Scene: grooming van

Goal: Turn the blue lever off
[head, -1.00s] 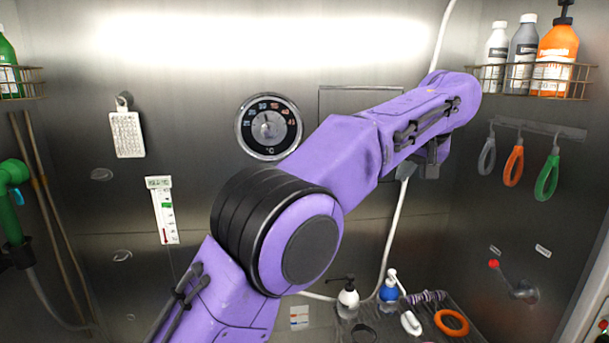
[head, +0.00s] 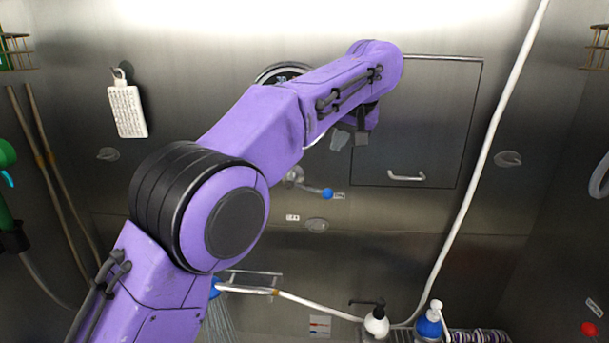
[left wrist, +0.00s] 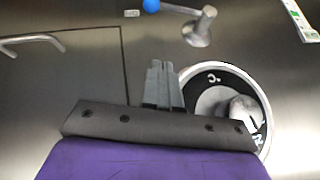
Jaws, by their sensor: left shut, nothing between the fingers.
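The blue lever is a metal valve on the back wall with a blue ball (head: 327,193) at its end. Its arm points right from the pivot, tilted slightly down, in the head view. In the left wrist view its metal body (left wrist: 198,28) and blue ball (left wrist: 151,5) are at the top edge. My left gripper (head: 342,140) is shut and empty, above the blue ball in the head view and apart from it. Its closed fingers (left wrist: 162,85) also show in the left wrist view. My right gripper is not in view.
The round dial (left wrist: 222,105) is beside my left gripper and partly hidden by my arm in the head view. A cabinet door with a handle (head: 406,177) is right of the gripper. A white hose (head: 485,165) runs down farther right. Bottles (head: 376,322) stand below.

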